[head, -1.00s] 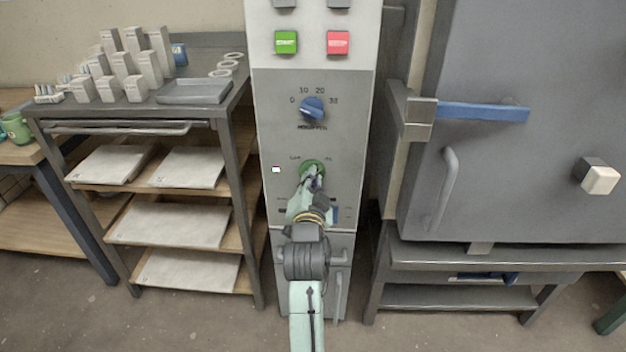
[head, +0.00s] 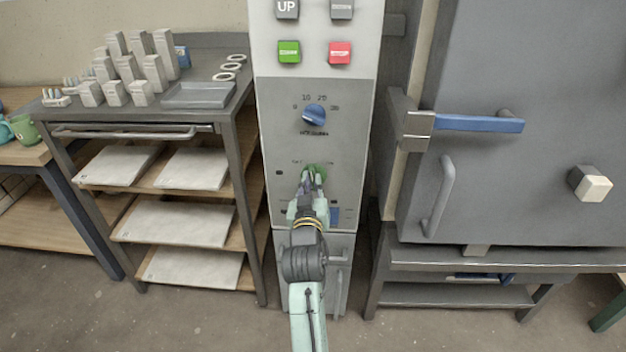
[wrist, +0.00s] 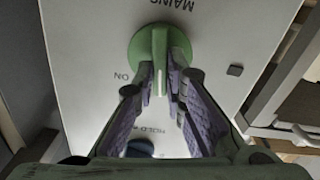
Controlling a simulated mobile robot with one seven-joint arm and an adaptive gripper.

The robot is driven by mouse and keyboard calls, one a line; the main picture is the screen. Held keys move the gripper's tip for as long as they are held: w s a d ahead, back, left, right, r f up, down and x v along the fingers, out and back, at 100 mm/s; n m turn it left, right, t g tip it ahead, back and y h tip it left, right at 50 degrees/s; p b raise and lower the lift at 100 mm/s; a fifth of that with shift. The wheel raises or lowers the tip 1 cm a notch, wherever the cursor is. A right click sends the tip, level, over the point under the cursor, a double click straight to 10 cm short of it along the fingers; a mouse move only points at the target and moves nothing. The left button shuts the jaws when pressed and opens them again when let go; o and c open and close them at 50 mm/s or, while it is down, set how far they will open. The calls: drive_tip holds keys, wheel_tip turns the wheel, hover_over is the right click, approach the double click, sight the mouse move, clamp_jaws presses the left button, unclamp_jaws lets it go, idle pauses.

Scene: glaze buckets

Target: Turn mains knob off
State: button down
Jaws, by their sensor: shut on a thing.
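The green mains knob (head: 316,168) is on the grey panel of the control cabinet, mostly behind my gripper in the head view. In the wrist view its round base and raised grip bar (wrist: 159,45) show clearly, with MAINS printed beside it and ON to its left. My gripper (head: 313,180) is shut on the bar, with one purple-padded finger on each side in the wrist view (wrist: 163,84). The bar lines up with the fingers and its pale line points between them. A small dark indicator (head: 279,172) sits left of the knob. The OFF mark cannot be read.
A blue dial (head: 314,115) is above the knob, with green (head: 289,51) and red (head: 340,52) buttons higher up. A rack with shelves (head: 248,180) stands left, and a kiln with a closed grey door (head: 560,90) stands right. Open floor lies in front.

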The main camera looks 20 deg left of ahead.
drive_tip(key=n+p, duration=0.1)
drive_tip(key=n, duration=0.2)
drive_tip(key=shift+a+n+p, duration=0.15)
drive_tip(key=shift+n+p, duration=0.7)
drive_tip(key=shift+n, duration=0.85)
drive_tip(key=shift+f, duration=0.1)
drive_tip(key=c, duration=1.6)
unclamp_jaws()
drive_tip(key=shift+c, duration=0.2)
drive_tip(key=shift+s, duration=0.1)
drive_tip(key=v, duration=0.7)
drive_tip(key=shift+s, duration=0.25)
